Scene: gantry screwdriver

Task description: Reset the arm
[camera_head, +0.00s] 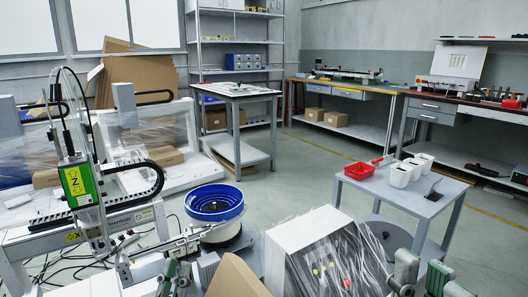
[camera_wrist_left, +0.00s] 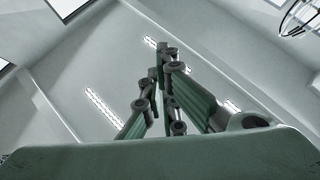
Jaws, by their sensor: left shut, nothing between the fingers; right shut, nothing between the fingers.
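My left gripper (camera_head: 176,276) shows at the bottom of the head view, left of the middle, with green and grey fingers. In the left wrist view the left gripper's fingers (camera_wrist_left: 163,75) come together at the tips and are shut on nothing. My right gripper (camera_head: 420,277) shows at the bottom right of the head view, cut off by the lower edge. It is shut and empty. Neither gripper visibly holds anything.
A gantry with a green-labelled Z unit (camera_head: 78,186) stands at left. A blue-rimmed bowl feeder (camera_head: 214,203), cardboard (camera_head: 236,279) and a plastic-wrapped box (camera_head: 318,240) are close by. A small grey table (camera_head: 408,198) carries a red bin (camera_head: 358,170) and white cups (camera_head: 401,175).

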